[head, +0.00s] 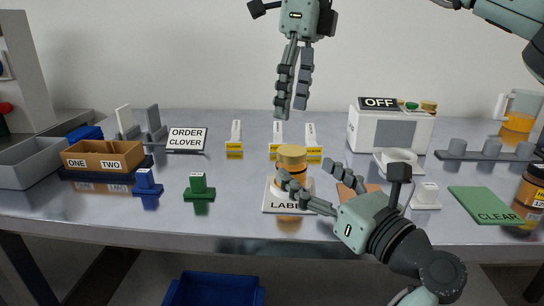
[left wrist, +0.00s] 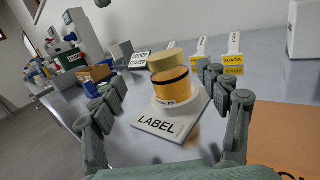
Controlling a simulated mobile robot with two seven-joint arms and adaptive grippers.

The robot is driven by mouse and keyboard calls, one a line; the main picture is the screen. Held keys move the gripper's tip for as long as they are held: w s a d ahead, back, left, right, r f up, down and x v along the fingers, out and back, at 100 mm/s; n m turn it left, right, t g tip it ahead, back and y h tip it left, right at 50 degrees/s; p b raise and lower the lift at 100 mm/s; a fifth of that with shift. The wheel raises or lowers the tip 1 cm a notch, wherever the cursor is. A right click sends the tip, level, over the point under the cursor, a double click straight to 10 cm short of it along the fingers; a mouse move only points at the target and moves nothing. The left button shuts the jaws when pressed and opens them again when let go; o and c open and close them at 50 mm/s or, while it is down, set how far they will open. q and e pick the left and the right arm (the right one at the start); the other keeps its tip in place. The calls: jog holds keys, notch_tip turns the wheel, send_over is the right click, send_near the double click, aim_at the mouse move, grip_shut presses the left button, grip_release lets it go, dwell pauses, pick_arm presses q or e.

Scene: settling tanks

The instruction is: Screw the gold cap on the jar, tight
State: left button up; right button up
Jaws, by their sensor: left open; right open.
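A honey-coloured jar (head: 291,178) stands upright on a white round holder on the LABEL plate (head: 283,205). The gold cap (head: 292,153) sits on top of the jar; I cannot tell how far it is threaded. In the left wrist view the jar (left wrist: 172,87) shows a dark band below the gold cap (left wrist: 163,60). My left gripper (head: 310,174) is open, low at the jar's near right side, its fingers pointing toward the jar and spread; contact is unclear. My right gripper (head: 291,108) is open and empty, pointing down above and behind the cap.
Yellow-tagged white stands (head: 279,140) are behind the jar. A brown ONE/TWO tray (head: 104,155), blue and green stamps stand left. A white OFF machine (head: 390,128), a white scale-like device, a green CLEAR mat (head: 484,205) and another jar (head: 531,187) are right. A blue bin (head: 213,290) is below the table.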

aim_at(291, 166)
pick_arm(q)
jog(key=shift+s+d+f+h, duration=0.1)
jog(key=shift+d+f+h, duration=0.2)
jog(key=shift+f, duration=0.25)
jog(key=shift+s+d+f+h, duration=0.15)
jog(key=shift+f+h, duration=0.15)
jog(key=shift+f, duration=0.2)
pick_arm(e)
jog(key=shift+w+f+h, duration=0.2)
jog(key=shift+w+h, duration=0.35)
jog(key=shift+h, duration=0.15)
pick_arm(q)
jog(key=shift+w, duration=0.1)
pick_arm(e)
jog(key=shift+d, duration=0.1)
jog(key=shift+s, duration=0.1)
pick_arm(q)
jog(key=shift+x, duration=3.9)
jog(key=shift+a, duration=0.1)
